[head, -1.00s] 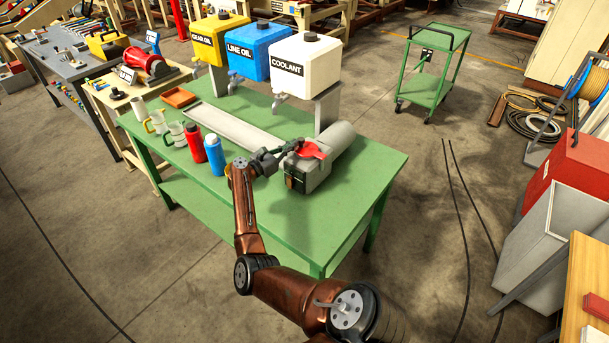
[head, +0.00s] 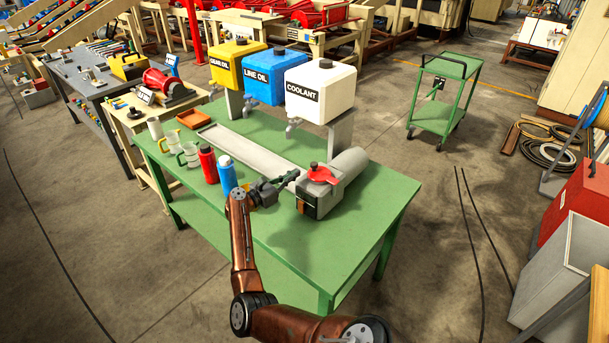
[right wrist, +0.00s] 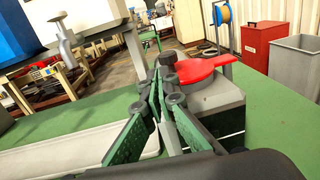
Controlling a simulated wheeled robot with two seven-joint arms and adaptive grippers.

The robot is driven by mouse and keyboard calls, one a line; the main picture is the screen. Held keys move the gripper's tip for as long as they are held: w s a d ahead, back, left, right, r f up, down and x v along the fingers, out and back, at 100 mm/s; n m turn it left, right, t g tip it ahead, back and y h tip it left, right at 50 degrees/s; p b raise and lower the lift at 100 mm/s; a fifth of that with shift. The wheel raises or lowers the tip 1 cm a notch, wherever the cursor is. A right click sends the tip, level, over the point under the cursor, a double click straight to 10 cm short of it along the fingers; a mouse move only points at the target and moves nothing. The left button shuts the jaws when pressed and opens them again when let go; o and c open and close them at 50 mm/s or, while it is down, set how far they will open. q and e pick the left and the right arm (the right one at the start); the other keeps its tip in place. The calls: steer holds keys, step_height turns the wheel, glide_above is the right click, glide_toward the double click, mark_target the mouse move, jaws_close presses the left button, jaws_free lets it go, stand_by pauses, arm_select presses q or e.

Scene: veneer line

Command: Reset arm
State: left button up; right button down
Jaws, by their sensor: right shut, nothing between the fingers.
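My right gripper (head: 290,177) is in the head view above the green table (head: 280,238), just left of the grey machine (head: 331,187) with a red lever (head: 320,175) and a dark knob on top. The fingers are closed together and empty. In the right wrist view the closed fingers (right wrist: 160,85) show in the middle, with the red lever (right wrist: 200,69) just beyond and to their right. I cannot tell whether they touch the machine. My left gripper is in neither view.
Yellow (head: 237,64), blue (head: 274,76) and white (head: 320,92) dispensers with taps stand at the table's back. A red bottle (head: 208,164), a blue bottle (head: 227,173) and several mugs stand left of my gripper. A shallow grey tray (head: 245,146) lies behind. The table's front right is clear.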

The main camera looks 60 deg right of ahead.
steer(key=w+a+b, duration=0.1)
steer(key=w+a, duration=0.1)
steer(key=a, duration=0.6)
steer(key=shift+w, duration=0.15)
steer(key=shift+a, duration=0.1)
